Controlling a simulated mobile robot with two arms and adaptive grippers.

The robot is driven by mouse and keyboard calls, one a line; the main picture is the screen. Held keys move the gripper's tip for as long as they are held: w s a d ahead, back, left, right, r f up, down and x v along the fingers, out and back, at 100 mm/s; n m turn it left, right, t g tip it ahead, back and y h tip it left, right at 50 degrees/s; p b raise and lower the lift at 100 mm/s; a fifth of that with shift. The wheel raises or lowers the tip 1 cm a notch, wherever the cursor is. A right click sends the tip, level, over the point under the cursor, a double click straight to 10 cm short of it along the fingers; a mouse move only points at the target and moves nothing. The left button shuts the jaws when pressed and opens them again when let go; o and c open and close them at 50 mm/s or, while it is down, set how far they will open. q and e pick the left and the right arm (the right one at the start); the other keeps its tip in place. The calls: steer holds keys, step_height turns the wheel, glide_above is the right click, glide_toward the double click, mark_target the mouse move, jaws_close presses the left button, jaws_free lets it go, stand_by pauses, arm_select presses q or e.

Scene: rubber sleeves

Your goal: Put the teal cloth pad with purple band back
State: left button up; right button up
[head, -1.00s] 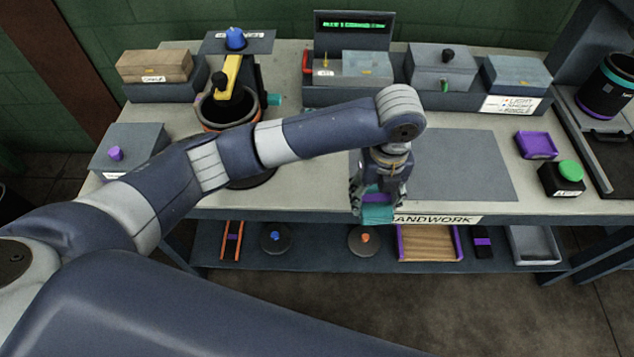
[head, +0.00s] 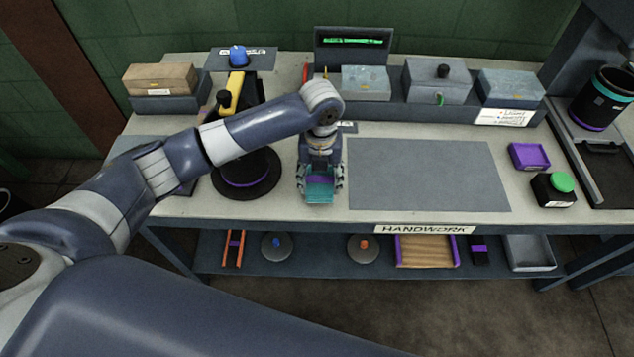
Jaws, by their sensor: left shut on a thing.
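The teal cloth pad with purple band (head: 320,190) is in my left gripper (head: 320,182), near the front edge of the bench. The gripper points down and its fingers are shut on the pad from both sides. The pad is left of the grey mat and right of the round black base. I cannot tell whether the pad touches the bench top. My right gripper is not in view.
A grey mat (head: 428,175) lies clear on the bench (head: 360,216). The black round base (head: 246,181) with a yellow arm stands left. A purple tray (head: 529,156) and a green button (head: 562,182) are at right. Bins line the back; a lower shelf holds several parts.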

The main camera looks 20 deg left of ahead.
mark_target(317, 186)
arm_select(q)
steer(key=f, duration=0.1)
steer(key=a+f+p, duration=0.1)
steer(key=f, duration=0.1)
steer(key=shift+w, duration=0.1)
steer(key=shift+f, duration=0.3)
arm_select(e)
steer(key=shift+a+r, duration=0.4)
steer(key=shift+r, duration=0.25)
arm_select(q)
steer(key=shift+f, duration=0.15)
steer(key=o, duration=0.9)
steer(key=shift+o, duration=0.2)
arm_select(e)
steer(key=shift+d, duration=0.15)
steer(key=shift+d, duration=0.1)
